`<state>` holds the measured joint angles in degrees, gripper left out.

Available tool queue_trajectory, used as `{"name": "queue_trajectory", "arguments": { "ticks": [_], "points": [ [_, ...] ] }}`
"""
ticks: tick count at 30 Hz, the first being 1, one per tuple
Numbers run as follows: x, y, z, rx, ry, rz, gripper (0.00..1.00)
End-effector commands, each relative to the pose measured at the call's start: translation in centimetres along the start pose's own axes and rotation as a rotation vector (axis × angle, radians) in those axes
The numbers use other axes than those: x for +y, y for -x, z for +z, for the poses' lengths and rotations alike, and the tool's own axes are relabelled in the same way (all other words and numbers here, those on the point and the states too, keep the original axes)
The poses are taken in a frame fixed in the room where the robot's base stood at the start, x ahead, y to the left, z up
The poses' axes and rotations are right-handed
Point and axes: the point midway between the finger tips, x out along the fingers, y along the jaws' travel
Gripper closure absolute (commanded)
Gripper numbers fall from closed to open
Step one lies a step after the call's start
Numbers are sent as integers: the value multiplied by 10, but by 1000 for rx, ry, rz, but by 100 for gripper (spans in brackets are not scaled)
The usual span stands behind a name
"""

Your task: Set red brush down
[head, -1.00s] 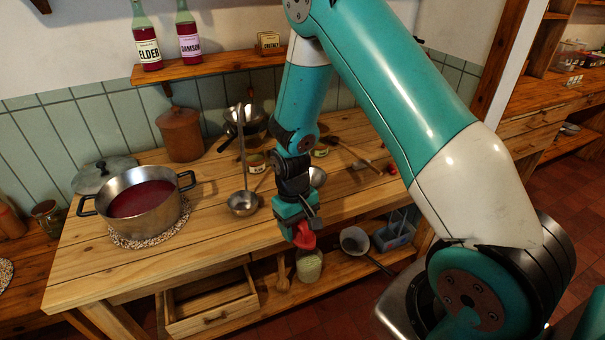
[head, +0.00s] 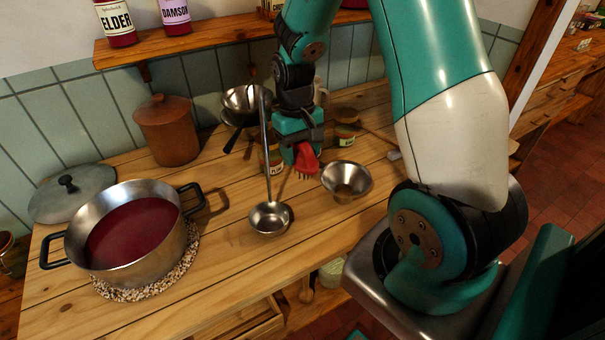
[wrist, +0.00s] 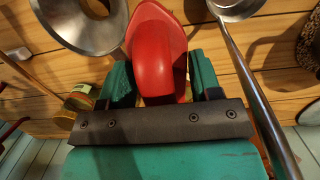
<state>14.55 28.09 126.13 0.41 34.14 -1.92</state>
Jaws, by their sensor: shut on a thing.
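My gripper (head: 302,148) is shut on the red brush (head: 306,162), just above or at the wooden table (head: 225,265); I cannot tell if the brush touches the wood. In the head view the brush hangs below the jaws with its bristles low. In the wrist view the red brush (wrist: 157,60) sits between the teal fingers (wrist: 160,85), its red body pointing away from the wrist.
A ladle (head: 268,218) stands close left of the brush, and a metal funnel (head: 346,180) close right. A pot of red liquid (head: 135,230) sits on a mat at left. The front table strip is clear.

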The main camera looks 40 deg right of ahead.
Motion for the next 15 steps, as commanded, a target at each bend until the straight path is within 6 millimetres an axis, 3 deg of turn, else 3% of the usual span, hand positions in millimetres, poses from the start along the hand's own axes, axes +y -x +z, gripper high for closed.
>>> {"name": "queue_trajectory", "arguments": {
  "ticks": [15],
  "points": [
    [7, -71, -8, -6, -14, -2, 72]
  ]
}}
